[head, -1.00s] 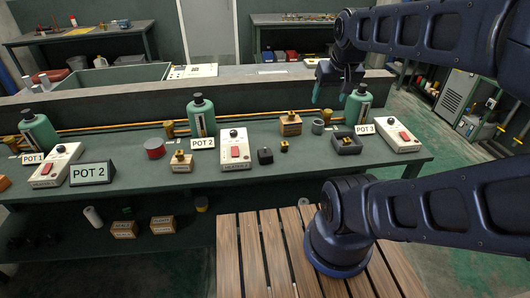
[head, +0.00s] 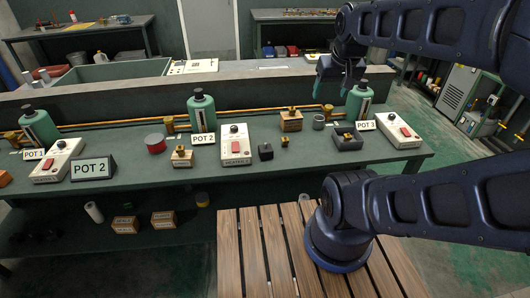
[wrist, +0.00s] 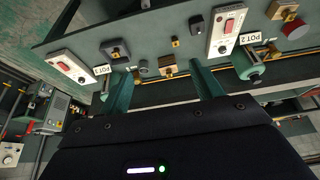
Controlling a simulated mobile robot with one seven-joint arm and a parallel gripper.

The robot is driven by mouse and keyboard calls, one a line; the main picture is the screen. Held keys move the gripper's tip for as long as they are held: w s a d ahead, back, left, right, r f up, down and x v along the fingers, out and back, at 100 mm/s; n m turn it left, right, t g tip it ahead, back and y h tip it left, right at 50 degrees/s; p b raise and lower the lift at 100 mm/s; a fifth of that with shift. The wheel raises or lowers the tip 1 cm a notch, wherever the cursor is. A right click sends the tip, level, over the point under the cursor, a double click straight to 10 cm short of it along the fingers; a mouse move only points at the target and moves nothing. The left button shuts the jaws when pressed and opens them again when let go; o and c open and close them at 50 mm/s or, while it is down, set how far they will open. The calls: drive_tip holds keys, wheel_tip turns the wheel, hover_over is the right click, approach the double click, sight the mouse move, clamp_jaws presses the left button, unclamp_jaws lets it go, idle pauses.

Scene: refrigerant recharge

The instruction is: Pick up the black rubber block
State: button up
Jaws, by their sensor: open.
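The black rubber block (head: 265,152) is a small dark cube on the green bench, just right of the middle heater box. In the wrist view a small black block (wrist: 198,30) shows beside the same heater, near the top edge. My gripper (head: 335,95) is open and empty above the bench, up and to the right of the block, near the right-hand pot. In the wrist view its two green fingers (wrist: 163,88) stand wide apart with nothing held between them.
A small brass piece (head: 285,144) and a dark holder with a brass part (head: 347,139) lie right of the block. The middle heater box (head: 235,146) stands close on its left. A wooden block with a brass top (head: 291,122) and a grey cup (head: 318,122) are behind.

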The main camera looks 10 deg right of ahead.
drive_tip(key=shift+o, duration=1.3)
drive_tip(key=m+g+h, duration=0.2)
drive_tip(key=m+g, duration=0.2)
drive_tip(key=m, duration=0.8)
hover_over(266, 148)
drive_tip(key=s+d, duration=0.3)
wheel_tip(266, 148, down, 17)
drive_tip(key=w+a+f+m+h, duration=0.3)
drive_tip(key=a+f+m, duration=0.3)
drive_tip(key=f, duration=0.6)
drive_tip(key=shift+n+y, duration=0.3)
drive_tip(key=shift+n, duration=0.3)
drive_tip(key=shift+a+x, duration=0.15)
drive_tip(key=shift+x, duration=2.3)
drive_tip(key=shift+a+x, duration=0.2)
drive_tip(key=shift+x, duration=2.25)
